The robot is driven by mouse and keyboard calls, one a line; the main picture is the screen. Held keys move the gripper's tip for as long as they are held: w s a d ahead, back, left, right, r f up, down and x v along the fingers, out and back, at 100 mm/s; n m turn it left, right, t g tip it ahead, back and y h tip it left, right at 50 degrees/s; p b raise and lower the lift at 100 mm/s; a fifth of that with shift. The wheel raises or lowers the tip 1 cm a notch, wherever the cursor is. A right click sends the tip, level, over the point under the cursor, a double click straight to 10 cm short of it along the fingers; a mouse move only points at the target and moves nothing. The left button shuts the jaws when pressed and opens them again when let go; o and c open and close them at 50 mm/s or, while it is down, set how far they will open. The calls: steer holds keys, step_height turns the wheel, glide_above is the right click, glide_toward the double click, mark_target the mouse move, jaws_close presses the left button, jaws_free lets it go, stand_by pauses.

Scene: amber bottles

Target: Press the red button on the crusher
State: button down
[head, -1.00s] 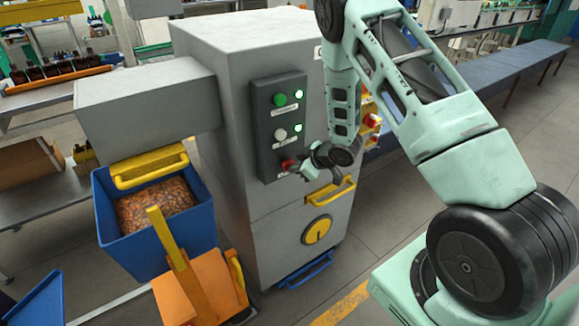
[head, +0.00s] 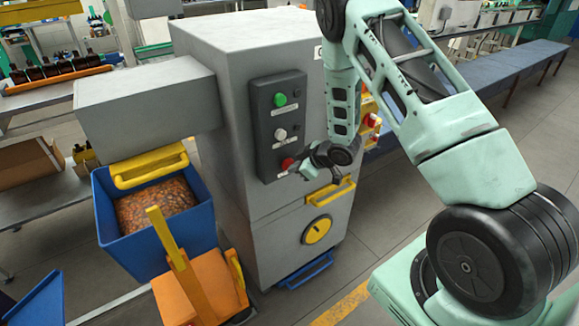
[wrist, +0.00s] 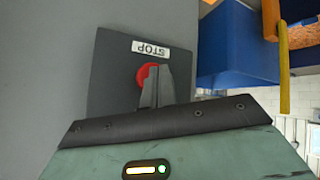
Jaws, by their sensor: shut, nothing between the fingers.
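The crusher is a grey cabinet (head: 210,60) with a dark control panel (head: 278,110) on its front. The red button (head: 287,163) is lowest on the panel, below a green button (head: 280,99) and a white button (head: 281,134). The wrist view shows the closed fingers (wrist: 156,82) overlapping the button's edge.
A yellow handle (head: 330,191) and a yellow round knob (head: 317,230) are on the cabinet below the panel. A blue bin (head: 118,240) of brown pieces stands at the left, with an orange cart (head: 200,290) in front. Grey floor is open to the right.

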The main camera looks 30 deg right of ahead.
steer(key=shift+s, duration=0.7)
steer(key=shift+s+d+b, duration=0.1)
steer(key=shift+s+b, duration=0.35)
steer(key=shift+s, duration=2.05)
steer(key=s+a+r+g+h, duration=0.1)
steer(key=s+a+r+g, duration=0.1)
steer(key=a+r, duration=0.5)
steer(key=s+a+r+g, duration=0.15)
steer(key=a+r, duration=0.25)
steer(key=a, duration=0.6)
steer(key=s+a+r+g, duration=0.2)
steer(key=s+a+r, duration=0.2)
steer(key=s, duration=0.8)
steer(key=s+a+r+g+h+b, duration=0.1)
steer(key=s+a+r+g, duration=0.2)
steer(key=s, duration=1)
step_height(320, 180, up, 2)
steer(key=a, duration=0.2)
steer(key=shift+a+r+h, duration=0.25)
steer(key=shift+a+h, duration=0.05)
steer(key=shift+a, duration=0.05)
